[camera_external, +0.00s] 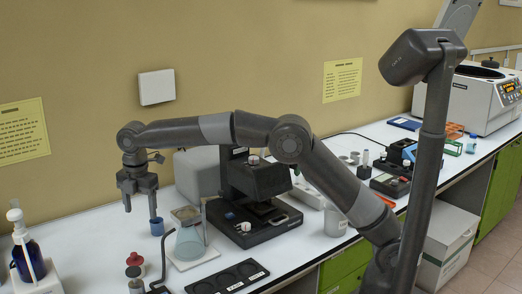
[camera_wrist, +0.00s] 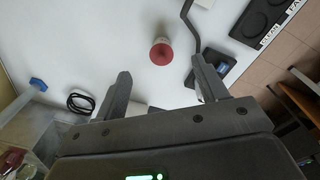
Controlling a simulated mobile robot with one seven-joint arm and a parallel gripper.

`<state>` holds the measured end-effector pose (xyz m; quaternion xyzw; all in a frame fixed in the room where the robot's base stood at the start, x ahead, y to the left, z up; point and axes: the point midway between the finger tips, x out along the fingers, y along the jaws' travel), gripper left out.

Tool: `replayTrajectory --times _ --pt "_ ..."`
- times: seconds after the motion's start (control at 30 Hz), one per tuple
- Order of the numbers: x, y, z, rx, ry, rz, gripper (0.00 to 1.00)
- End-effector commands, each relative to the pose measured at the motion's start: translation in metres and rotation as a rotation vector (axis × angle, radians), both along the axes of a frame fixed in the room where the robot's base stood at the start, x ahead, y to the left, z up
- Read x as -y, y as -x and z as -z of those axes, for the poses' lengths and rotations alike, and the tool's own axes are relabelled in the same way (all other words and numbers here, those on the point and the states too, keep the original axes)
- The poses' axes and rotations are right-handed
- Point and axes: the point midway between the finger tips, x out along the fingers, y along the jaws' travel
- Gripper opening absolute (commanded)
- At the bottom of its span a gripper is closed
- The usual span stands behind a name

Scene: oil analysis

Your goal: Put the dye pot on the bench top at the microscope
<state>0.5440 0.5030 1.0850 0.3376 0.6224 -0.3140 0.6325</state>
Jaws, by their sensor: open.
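My gripper (camera_external: 140,211) is open and empty, pointing down above the left part of the bench top (camera_external: 95,240). Its two fingers also show in the wrist view (camera_wrist: 162,72). A small red-topped pot (camera_wrist: 161,52) stands beyond and between the fingertips there; its red top shows at the front left in the external view (camera_external: 135,259). No label shows which of these is the dye pot. The black microscope (camera_external: 256,185) stands on the bench to the right of my gripper.
A conical flask (camera_external: 189,241) on a white base stands between my gripper and the microscope. A black plate with round recesses (camera_external: 228,276) lies at the front edge. A blue bottle (camera_external: 28,259) stands far left. A thin bent dark rod (camera_wrist: 189,22) rises near the red-topped pot.

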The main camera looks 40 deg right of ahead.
Motion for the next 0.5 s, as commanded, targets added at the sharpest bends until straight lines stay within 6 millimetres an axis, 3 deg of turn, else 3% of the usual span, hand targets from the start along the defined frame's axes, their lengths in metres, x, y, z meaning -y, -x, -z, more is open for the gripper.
replayTrajectory --times 0.1,0.27,0.5 --pt "0.058 -0.010 -0.037 0.030 -0.031 0.180 0.66" --pt "0.133 -0.008 -0.072 0.063 -0.075 0.429 0.66" --pt "0.243 0.019 -0.108 0.110 -0.149 0.802 0.66"
